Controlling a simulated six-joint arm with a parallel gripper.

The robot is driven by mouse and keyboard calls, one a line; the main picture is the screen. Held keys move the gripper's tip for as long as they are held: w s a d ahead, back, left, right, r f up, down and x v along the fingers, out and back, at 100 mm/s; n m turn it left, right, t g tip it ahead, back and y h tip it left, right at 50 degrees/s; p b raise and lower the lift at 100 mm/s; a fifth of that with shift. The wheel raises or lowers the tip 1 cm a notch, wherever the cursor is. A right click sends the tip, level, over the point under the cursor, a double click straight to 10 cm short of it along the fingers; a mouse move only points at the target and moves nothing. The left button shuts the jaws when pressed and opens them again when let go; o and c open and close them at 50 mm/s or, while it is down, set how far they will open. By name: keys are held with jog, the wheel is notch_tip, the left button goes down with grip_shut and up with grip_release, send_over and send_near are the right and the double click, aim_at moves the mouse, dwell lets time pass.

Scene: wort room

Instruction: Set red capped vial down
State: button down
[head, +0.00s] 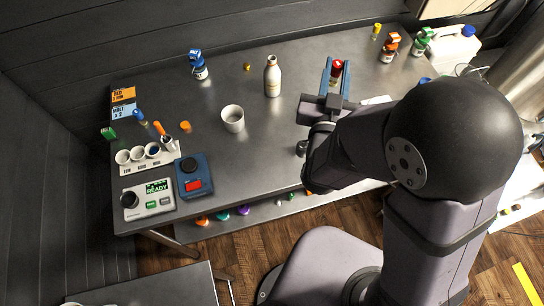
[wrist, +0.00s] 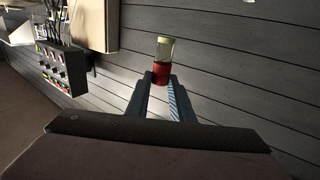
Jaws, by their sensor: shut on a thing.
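My gripper (head: 336,80) is over the far right part of the steel table, its two blue fingers closed around the red capped vial (head: 337,66). In the head view mostly the red cap shows between the fingertips. In the wrist view the vial (wrist: 163,50) stands out past the fingertips (wrist: 160,82), its red end between them and its clear body with a yellowish end beyond. I cannot tell whether the vial touches the table.
A white bottle (head: 272,77) and a white cup (head: 233,118) stand left of my gripper. A red-orange capped bottle (head: 390,47), a green capped bottle (head: 422,43) and a small yellow capped vial (head: 376,32) stand to its right. Bare steel (head: 300,65) lies between the white bottle and my gripper.

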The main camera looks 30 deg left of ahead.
jog(key=s+a+r+n+g+y, duration=0.25)
jog(key=s+a+r+y, duration=0.2)
jog(key=s+a, duration=0.35)
jog(key=s+f+b, duration=0.2)
jog(key=s+f, duration=0.1)
jog(key=f, duration=0.7)
jog(key=s+f+b, duration=0.2)
jog(key=f+b, duration=0.1)
jog(key=f, duration=0.8)
jog(key=shift+s+a, duration=0.4)
jog(key=shift+f+n+t, duration=0.1)
jog(key=shift+n+t, duration=0.15)
jog(key=shift+f+p, duration=0.85)
jog(key=shift+f, duration=3.9)
jog(key=shift+f, duration=0.1)
